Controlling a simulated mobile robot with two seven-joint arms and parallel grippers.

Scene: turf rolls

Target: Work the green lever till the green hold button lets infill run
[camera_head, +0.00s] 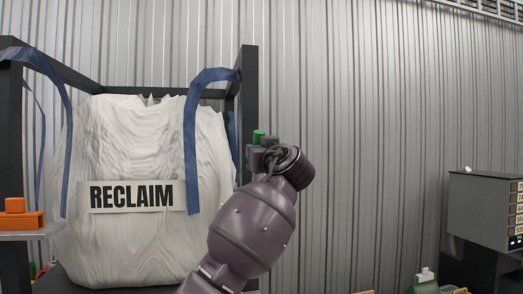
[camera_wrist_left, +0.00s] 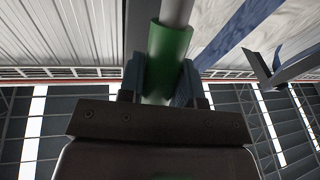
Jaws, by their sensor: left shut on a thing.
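The green lever shows as a green sleeve on a grey rod in the left wrist view (camera_wrist_left: 170,55). Its green end also shows small in the head view (camera_head: 258,136), in front of the frame's right post. My left gripper (camera_wrist_left: 162,84) is shut around the green sleeve, one finger on each side. In the head view my left gripper (camera_head: 264,152) is at the post, largely hidden by my own wrist. I cannot make out a green hold button in either view. My right gripper is not in view.
A white bulk bag labelled RECLAIM (camera_head: 135,245) hangs by blue straps in a dark frame (camera_head: 249,95). Orange blocks (camera_head: 20,220) sit on a shelf at the left. A grey box with a labelled panel (camera_head: 482,207) stands at the right. Between is bare corrugated wall.

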